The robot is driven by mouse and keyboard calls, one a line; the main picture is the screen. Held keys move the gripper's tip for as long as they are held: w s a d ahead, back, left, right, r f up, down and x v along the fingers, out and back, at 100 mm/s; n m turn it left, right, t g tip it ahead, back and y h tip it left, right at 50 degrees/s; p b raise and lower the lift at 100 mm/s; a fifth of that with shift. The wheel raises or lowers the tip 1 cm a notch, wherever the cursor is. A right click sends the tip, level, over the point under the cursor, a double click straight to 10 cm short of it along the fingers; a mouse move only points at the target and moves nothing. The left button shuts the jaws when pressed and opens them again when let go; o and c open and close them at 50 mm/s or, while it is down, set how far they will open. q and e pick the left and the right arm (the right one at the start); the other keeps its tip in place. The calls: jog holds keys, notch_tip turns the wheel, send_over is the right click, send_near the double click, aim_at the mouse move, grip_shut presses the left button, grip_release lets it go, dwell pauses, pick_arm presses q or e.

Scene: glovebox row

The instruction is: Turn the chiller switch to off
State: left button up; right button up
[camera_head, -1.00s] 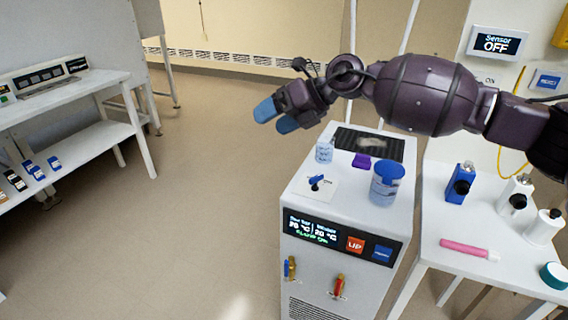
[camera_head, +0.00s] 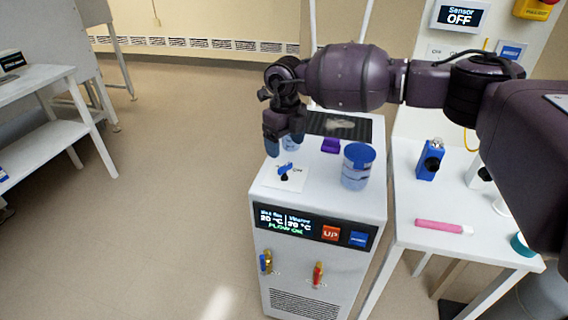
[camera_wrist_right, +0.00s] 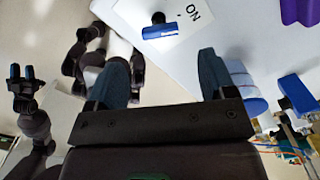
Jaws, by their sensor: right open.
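A white table (camera_head: 470,244) at right bears a blue bottle (camera_head: 430,160) and a pink tube (camera_head: 443,227).

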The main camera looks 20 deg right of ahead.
aim_at(285, 166)
notch_tip(285, 166, down, 7)
jog(key=shift+r+b, duration=0.1)
jog(key=shift+b, duration=0.3)
jog(key=c, duration=0.9)
